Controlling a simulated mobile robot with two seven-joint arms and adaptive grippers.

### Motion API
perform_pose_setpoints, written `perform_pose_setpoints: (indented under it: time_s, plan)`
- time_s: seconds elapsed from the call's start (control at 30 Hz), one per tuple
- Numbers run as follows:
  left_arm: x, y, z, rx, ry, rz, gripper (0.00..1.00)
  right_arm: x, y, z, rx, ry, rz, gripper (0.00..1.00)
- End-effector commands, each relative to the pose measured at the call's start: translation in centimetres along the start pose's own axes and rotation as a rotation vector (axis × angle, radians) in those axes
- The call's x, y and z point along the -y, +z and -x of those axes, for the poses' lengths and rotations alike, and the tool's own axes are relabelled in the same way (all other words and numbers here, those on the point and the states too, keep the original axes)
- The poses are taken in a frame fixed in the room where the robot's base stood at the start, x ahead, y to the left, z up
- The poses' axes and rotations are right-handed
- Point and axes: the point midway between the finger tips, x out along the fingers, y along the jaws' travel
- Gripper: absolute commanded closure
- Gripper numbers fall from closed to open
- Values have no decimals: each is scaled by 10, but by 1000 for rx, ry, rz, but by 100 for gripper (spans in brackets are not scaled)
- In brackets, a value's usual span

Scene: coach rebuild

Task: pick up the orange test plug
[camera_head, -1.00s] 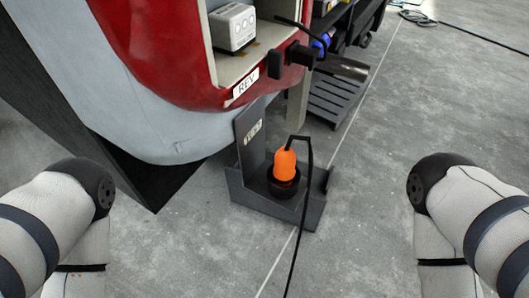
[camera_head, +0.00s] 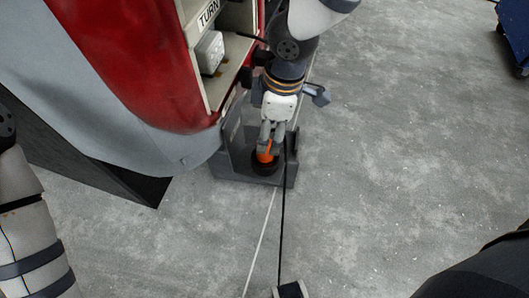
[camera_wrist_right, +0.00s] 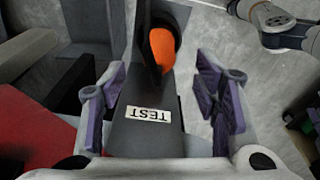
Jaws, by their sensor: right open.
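The orange test plug (camera_head: 264,158) stands in a black round seat in the dark grey holder (camera_head: 226,171) on the floor. My right gripper (camera_head: 270,137) comes down from above and partly covers the plug. In the right wrist view, the plug (camera_wrist_right: 162,49) shows at the far end of the gap between the open, purple-padded fingers (camera_wrist_right: 162,75). A black strip partly hides the plug. The holder's plate with a TEST label (camera_wrist_right: 148,113) lies between the fingers in that view. I cannot tell whether either finger touches the plug. My left gripper is out of view.
The red and grey coach body (camera_head: 140,75) stands close on the left, with a white box (camera_head: 209,52) on its shelf. A black cable (camera_head: 282,225) runs from the holder along the floor.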

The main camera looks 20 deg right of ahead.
Motion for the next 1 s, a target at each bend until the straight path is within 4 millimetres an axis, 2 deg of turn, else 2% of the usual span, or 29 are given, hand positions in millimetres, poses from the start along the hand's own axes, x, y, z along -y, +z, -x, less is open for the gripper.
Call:
perform_pose_setpoints:
  time_s: [0.03,0.17,0.3,0.4,0.63,0.67,0.9,1.0]
  plan:
    - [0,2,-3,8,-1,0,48,1,0,-11,3,-4,-1,44]
    - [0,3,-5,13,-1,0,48,0,0,-25,0,-3,-2,44]
    - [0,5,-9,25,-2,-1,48,0,-1,-54,2,-5,-2,44]
    - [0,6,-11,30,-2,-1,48,0,-2,-67,0,-2,-3,44]
    - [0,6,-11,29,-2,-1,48,-1,-2,-69,-3,2,-3,44]
    - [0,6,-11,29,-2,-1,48,-1,-2,-69,-3,2,-3,46]
    - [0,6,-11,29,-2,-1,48,-1,-2,-69,-2,1,-3,100]
    - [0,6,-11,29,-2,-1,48,-1,-2,-69,-3,2,-3,100]
